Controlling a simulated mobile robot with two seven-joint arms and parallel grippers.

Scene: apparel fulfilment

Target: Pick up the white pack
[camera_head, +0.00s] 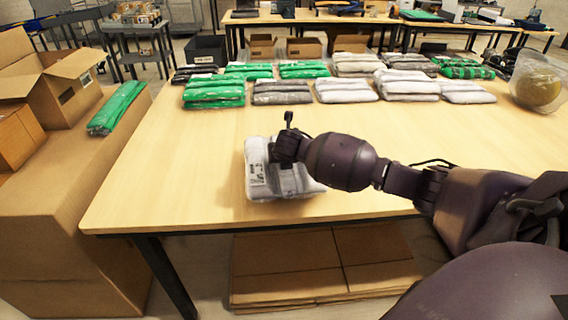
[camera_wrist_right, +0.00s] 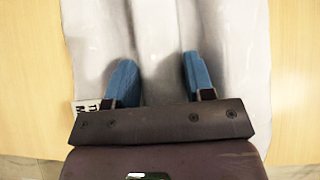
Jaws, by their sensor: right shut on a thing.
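The white pack (camera_head: 258,172) lies near the front edge of the wooden table in the head view, with a printed label on its left side. My right gripper (camera_head: 284,168) is above it and hides part of its top. In the right wrist view the pack (camera_wrist_right: 220,50) fills the middle, and the blue fingertips of my right gripper (camera_wrist_right: 156,78) press into it, with a fold of the pack between them. The gripper is shut on the pack. Whether the pack is clear of the table cannot be told. My left gripper is not in view.
Several green, grey and white packs (camera_head: 215,92) lie in rows along the far part of the table (camera_head: 180,150). A clear bag with a yellowish round thing (camera_head: 537,86) stands at the far right. Cardboard boxes (camera_head: 60,85) stand at the left. The table's left front is bare.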

